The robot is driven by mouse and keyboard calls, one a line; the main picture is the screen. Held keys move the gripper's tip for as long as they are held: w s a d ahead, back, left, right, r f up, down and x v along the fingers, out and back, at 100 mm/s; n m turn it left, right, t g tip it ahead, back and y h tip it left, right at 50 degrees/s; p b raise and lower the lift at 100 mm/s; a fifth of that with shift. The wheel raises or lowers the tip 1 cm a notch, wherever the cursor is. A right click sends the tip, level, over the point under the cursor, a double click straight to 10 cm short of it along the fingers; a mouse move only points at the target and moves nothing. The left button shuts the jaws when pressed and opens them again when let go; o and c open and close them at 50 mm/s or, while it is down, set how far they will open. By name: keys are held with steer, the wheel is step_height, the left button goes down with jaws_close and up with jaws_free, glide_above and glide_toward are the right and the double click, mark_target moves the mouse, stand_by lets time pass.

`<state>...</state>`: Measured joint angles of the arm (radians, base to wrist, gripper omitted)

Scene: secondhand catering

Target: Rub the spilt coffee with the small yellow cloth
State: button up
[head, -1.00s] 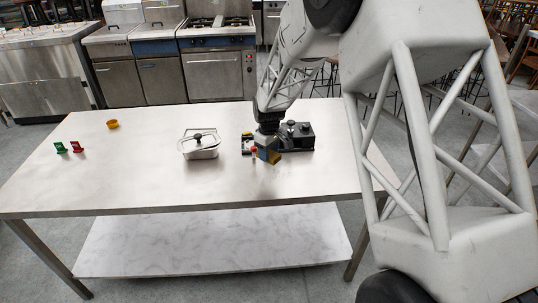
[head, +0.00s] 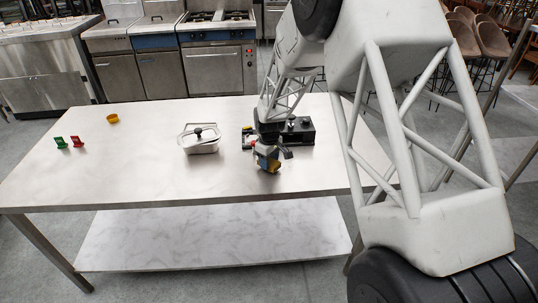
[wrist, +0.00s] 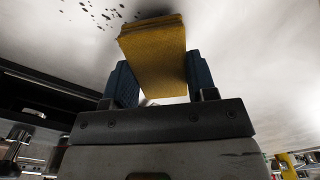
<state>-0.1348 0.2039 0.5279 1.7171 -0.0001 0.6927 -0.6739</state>
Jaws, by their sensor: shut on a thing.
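My gripper (wrist: 160,80) is shut on the small yellow cloth (wrist: 153,42), a folded pad between its two blue fingers. In the wrist view the cloth's far end is at the pale tabletop, beside dark specks of spilt coffee (wrist: 100,12) and a dark patch; whether it presses on the surface I cannot tell. In the head view my gripper (head: 267,160) is low over the right part of the table, tilted, with a little yellow showing at its tip. The coffee cannot be made out in the head view.
On the steel table (head: 120,175), a black appliance (head: 300,131) stands close behind my gripper. A lidded metal container (head: 201,145) stands to its left. The front is clear.

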mark_target(276, 162)
steer(key=shift+f, duration=0.7)
steer(key=shift+d+f, duration=0.1)
steer(key=shift+d, duration=1.05)
steer(key=shift+c, duration=0.3)
steer(key=shift+d, duration=2.25)
steer(key=shift+d+f, duration=0.1)
steer(key=shift+d, duration=0.7)
steer(key=shift+d+r, duration=0.25)
steer(key=shift+d, duration=0.3)
steer(key=shift+d+f, duration=0.15)
steer(key=shift+d, duration=0.55)
steer(key=shift+a, duration=1.4)
steer(key=shift+a+f, duration=0.1)
steer(key=shift+a, duration=0.35)
steer(key=shift+a+r, duration=0.2)
steer(key=shift+a, duration=1.6)
steer(key=shift+a+f, duration=0.2)
steer(key=shift+a, duration=0.25)
steer(key=shift+a+r, duration=0.1)
steer(key=shift+a, duration=0.6)
steer(key=shift+a+r, duration=0.1)
steer(key=shift+a, duration=0.7)
step_height(276, 162, up, 2)
steer(key=shift+d+r, duration=0.15)
steer(key=shift+r, duration=2.85)
